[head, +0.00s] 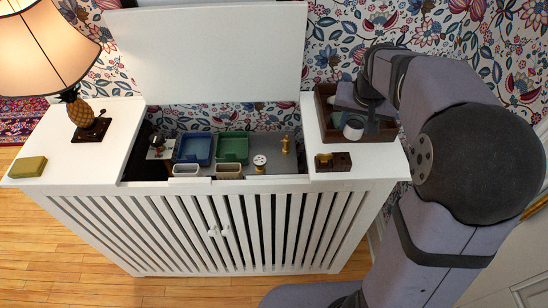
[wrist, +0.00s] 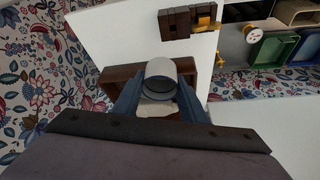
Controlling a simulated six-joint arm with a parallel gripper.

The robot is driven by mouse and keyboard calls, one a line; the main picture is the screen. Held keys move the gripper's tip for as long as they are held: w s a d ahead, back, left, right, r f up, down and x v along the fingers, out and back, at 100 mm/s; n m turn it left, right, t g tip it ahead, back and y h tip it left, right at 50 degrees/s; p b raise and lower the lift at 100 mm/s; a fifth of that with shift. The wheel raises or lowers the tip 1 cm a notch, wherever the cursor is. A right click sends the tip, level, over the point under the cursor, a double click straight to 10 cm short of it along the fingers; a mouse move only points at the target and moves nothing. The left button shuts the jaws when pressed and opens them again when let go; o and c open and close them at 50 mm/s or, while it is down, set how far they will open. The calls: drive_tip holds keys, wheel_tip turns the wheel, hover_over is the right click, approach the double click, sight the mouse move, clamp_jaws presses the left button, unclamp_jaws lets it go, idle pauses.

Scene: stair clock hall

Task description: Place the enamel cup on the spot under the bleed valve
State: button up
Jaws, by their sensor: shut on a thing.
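The enamel cup (head: 354,127) is pale grey-white, and my gripper (head: 352,112) is shut on it over the brown wooden tray on the cabinet's right top. In the wrist view, the cup (wrist: 160,82) sits between the two blue-grey fingers (wrist: 160,98), its round dark opening showing. I cannot tell whether the cup touches the tray floor. A small dark fitting with a reddish part (head: 157,140), perhaps the bleed valve, is at the left inside the open cabinet. A pale patch (head: 158,154) lies below it; the marked spot is not clear.
The wooden tray (head: 323,100) has raised walls. A dark block with brass (head: 333,161) stands in front. Inside the cabinet are a blue bin (head: 194,148), a green bin (head: 232,148), a spool (head: 260,162) and a brass piece (head: 285,145). The raised lid (head: 210,50) stands behind.

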drive_tip(key=w+a+b, duration=0.1)
drive_tip(key=a, duration=0.2)
drive_tip(key=w+a+f+m+b, duration=0.1)
drive_tip(key=w+a+b, duration=0.1)
drive_tip(key=a, duration=0.2)
drive_tip(key=w+a+f+m+h+b, duration=0.1)
drive_tip(key=w+a+b, duration=0.1)
drive_tip(key=a, duration=0.2)
drive_tip(key=shift+f, duration=0.15)
drive_tip(key=w+a+f+m, duration=0.1)
drive_tip(key=w+a, duration=0.1)
drive_tip(key=a, duration=0.2)
drive_tip(key=w+a+f, duration=0.2)
drive_tip(key=a, duration=0.3)
drive_tip(key=w+a+f+m+g, duration=0.1)
drive_tip(key=w+a+f, duration=0.1)
drive_tip(key=a, duration=0.3)
drive_tip(key=shift+w+f+m+h, duration=0.3)
drive_tip(key=shift+w+h, duration=0.1)
drive_tip(key=shift+w, duration=0.2)
drive_tip(key=p, duration=0.2)
hover_over(265, 152)
drive_tip(key=s+a, duration=0.2)
drive_tip(key=f, duration=1.3)
drive_tip(key=shift+w+d+f, duration=0.2)
drive_tip(key=shift+f, duration=0.15)
drive_tip(key=shift+d, duration=0.1)
